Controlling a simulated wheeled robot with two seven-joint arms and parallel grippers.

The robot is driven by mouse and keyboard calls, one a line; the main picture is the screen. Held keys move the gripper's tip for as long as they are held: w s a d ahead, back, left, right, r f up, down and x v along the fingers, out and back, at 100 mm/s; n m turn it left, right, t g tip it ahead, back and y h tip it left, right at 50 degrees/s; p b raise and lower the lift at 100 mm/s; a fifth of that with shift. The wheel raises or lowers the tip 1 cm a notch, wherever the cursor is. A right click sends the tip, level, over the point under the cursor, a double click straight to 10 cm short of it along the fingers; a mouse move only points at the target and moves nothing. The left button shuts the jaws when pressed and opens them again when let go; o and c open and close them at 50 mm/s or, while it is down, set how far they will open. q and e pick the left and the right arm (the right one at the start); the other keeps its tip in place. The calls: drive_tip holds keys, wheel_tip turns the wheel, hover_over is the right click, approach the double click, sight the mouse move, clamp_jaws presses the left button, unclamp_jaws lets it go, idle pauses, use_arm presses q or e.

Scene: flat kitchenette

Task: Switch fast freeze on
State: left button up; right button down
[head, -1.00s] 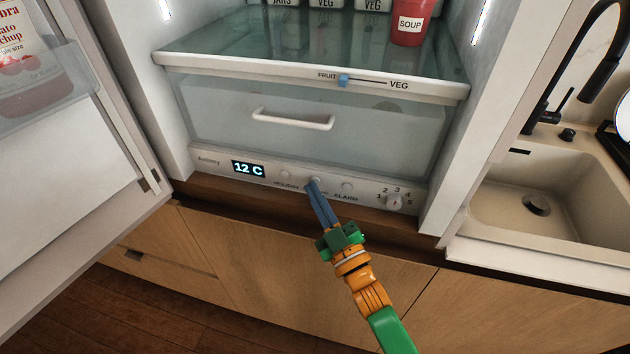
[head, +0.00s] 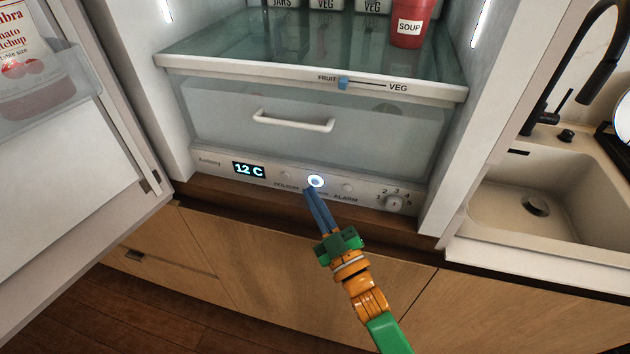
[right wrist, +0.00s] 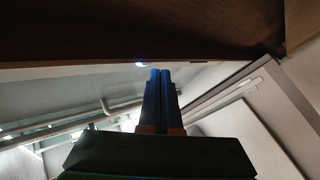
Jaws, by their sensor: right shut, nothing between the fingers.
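The fridge's control strip (head: 222,164) runs below the drawer, with a display (head: 249,169) reading 12 C. Its middle round button (head: 316,181) is lit with a white ring; the label under it is partly hidden by my fingers. An unlit button (head: 286,175) sits to its left and another (head: 347,188), above the word ALARM, to its right. My right gripper (head: 308,191) is shut and empty, its blue fingertips just below and left of the lit button. In the right wrist view the shut fingers (right wrist: 160,72) point near a bright spot (right wrist: 140,63). My left gripper is out of view.
A numbered knob (head: 394,202) is at the strip's right end. Above are a drawer with a white handle (head: 293,120) and a shelf with a FRUIT/VEG slider (head: 343,82). The open fridge door (head: 75,190) is at left, the sink (head: 530,205) at right.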

drive_tip(key=s+a+p, duration=0.2)
drive_tip(key=s, duration=0.3)
drive_tip(key=shift+s, duration=0.4)
drive_tip(key=shift+w+d, duration=0.1)
